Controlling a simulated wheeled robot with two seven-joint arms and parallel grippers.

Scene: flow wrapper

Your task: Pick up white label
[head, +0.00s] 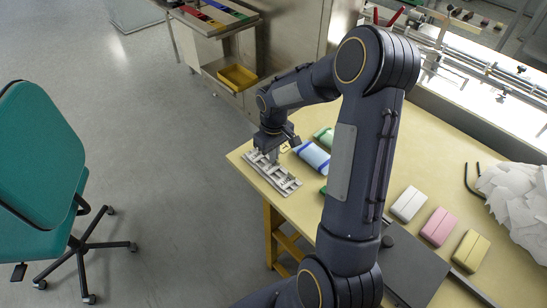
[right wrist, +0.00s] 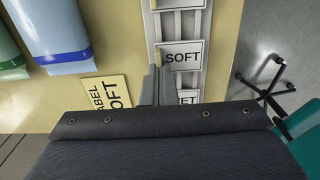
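A grey-white rack (head: 274,176) lies on the near left corner of the table and holds several white labels. In the right wrist view, a white label (right wrist: 184,57) printed "SOFT" sits over the rack (right wrist: 152,28), slightly tilted, with a small pale tab at its left edge. My right gripper (right wrist: 158,72) points down at this label. Its two dark fingers are close together, with the tab between their tips. In the head view, my right gripper (head: 272,155) is over the rack, and the label is too small to tell there. My left gripper is not in view.
A yellow label (right wrist: 112,92) lies left of the rack. Blue (head: 313,157) and green (head: 325,136) packs lie nearby. White (head: 408,204), pink (head: 438,226) and yellow (head: 470,250) packs lie right of my arm. A teal chair (head: 40,150) stands on the floor.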

